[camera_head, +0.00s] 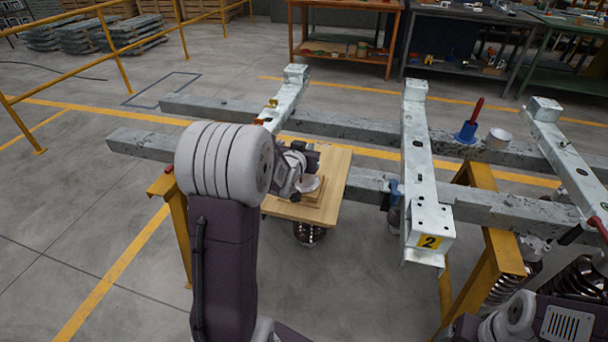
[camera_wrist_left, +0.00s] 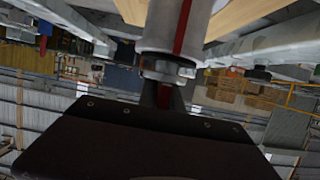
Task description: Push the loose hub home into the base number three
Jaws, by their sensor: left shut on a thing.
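My left gripper (camera_head: 306,172) is over a wooden board on the left part of the steel frame. It is shut on a pale part (camera_head: 309,185), partly hidden by the jaws, low over a small wooden block. I cannot tell whether this part is the loose hub or whether it touches the block. In the left wrist view a grey cylinder (camera_wrist_left: 168,25) with a red stripe and a metal nut stands close in front of the dark gripper body. A crossbeam carries a yellow label "2" (camera_head: 430,242). I see no number three. My right gripper is not in view.
The wooden board (camera_head: 335,180) lies across the steel rails (camera_head: 350,130). A blue piece with a red handle (camera_head: 467,131) and a white cup-like piece (camera_head: 499,139) stand on the far rail at right. Yellow trestles (camera_head: 490,265) hold the frame. Workbenches line the back.

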